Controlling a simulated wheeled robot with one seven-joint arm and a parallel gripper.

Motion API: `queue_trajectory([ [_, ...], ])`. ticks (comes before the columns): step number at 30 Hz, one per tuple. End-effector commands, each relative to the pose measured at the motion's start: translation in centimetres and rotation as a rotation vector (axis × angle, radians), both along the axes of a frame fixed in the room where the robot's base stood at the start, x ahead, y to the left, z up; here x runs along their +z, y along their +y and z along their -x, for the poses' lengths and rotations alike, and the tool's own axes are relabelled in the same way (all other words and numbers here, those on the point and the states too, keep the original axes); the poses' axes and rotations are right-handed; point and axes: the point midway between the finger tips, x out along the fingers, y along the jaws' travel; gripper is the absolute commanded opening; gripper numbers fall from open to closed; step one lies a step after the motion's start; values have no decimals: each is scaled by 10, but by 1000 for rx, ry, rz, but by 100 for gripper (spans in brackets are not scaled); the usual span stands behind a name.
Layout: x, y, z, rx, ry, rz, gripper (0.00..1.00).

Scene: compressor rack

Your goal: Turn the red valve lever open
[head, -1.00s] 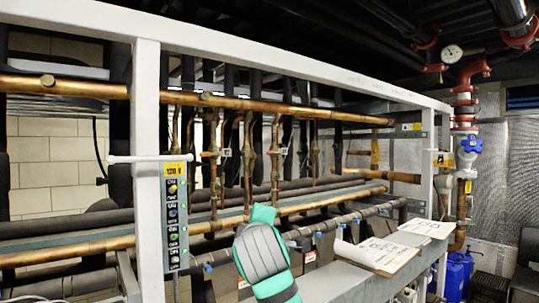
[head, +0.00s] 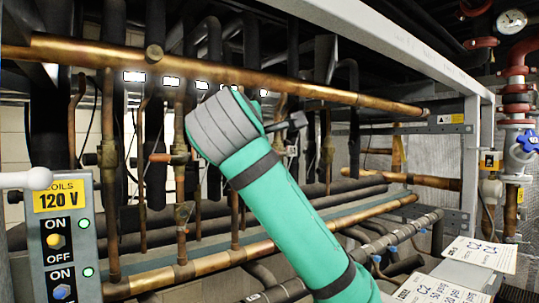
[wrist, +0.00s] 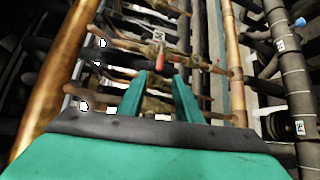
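In the wrist view, a red lever (wrist: 167,68) shows on a copper pipe with brass valve parts, just beyond the fingertips and roughly between them in the picture. A pale tag (wrist: 158,36) is next to it. A smaller red piece (wrist: 218,70) shows further right. My gripper (wrist: 161,77) has its two green fingers apart with nothing visibly held; I cannot tell whether it touches the lever.
A thick copper pipe (head: 230,75) crosses above the vertical pipes. A switch box (head: 62,240) marked 120 V stands at the left. Papers (head: 480,253) lie on the ledge at the right. A blue valve wheel (head: 527,141) is at the far right.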

Motion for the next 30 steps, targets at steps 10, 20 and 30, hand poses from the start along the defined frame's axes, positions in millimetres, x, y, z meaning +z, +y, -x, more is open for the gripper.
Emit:
queue_trajectory([
  [10,-7,-8,-48,-1,3,0,32],
  [20,-13,-16,-94,0,2,-1,32],
  [30,-15,-15,-104,3,1,1,32],
])
